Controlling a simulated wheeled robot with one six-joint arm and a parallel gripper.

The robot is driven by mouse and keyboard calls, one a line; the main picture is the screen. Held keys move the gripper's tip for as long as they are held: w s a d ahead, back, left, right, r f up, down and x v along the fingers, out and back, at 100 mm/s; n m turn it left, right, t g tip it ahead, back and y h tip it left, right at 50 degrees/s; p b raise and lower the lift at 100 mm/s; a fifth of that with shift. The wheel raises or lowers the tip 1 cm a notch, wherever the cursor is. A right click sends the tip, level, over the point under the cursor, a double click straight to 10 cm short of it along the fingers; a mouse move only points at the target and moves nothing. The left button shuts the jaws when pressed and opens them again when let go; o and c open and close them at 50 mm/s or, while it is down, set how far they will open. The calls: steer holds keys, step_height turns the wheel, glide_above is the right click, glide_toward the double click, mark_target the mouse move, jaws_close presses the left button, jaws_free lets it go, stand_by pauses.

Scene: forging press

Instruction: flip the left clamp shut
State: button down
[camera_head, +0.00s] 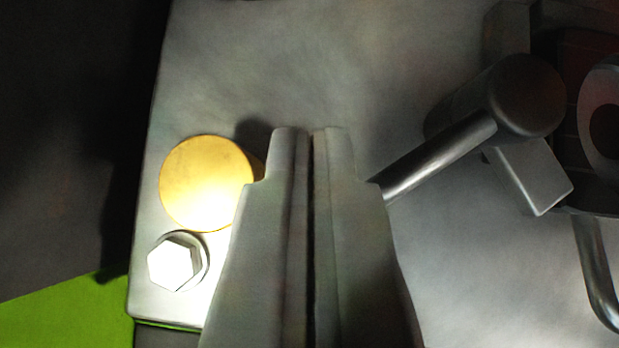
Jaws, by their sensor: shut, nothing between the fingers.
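My gripper (312,135) is shut and empty, in the lower middle of the camera view, its fingertips pointing up the picture over a grey metal plate. A clamp (525,97) shows at the right: a round dark metal knob end with a shiny rod (440,158) running down and left from it. The rod's lower end passes behind the right finger, so its tip is hidden. I cannot tell whether finger and rod touch. Whether this is the left clamp cannot be told from this view alone.
The metal plate (330,60) fills most of the view. A brass round post (205,183) and a hex bolt (172,263) stand left of my gripper. A bent metal rod (595,275) is at the right edge. A green surface (70,312) lies lower left.

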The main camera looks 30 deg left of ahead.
steer(key=d+n+y, duration=0.1)
steer(key=s+d+n+g+y, duration=0.1)
steer(key=n, duration=0.1)
steer(key=shift+d+n+g, duration=0.3)
steer(key=d+n, duration=0.1)
steer(key=d+n+g+y, duration=0.1)
steer(key=shift+s+n+g, duration=0.2)
steer(key=shift+n+g, duration=0.1)
steer(key=shift+n, duration=0.1)
steer(key=shift+s+d, duration=0.1)
steer(key=shift+d, duration=0.35)
steer(key=shift+w+d, duration=0.2)
steer(key=shift+d, duration=0.65)
steer(key=a, duration=0.2)
steer(key=w+a, duration=0.1)
steer(key=a, duration=0.1)
steer(key=shift+r, duration=0.4)
steer(key=s+d+r, duration=0.1)
steer(key=d+r, duration=0.5)
steer(key=r, duration=0.1)
steer(key=shift+s+d, duration=0.3)
steer(key=shift+d, duration=0.05)
steer(key=shift+s+r, duration=0.1)
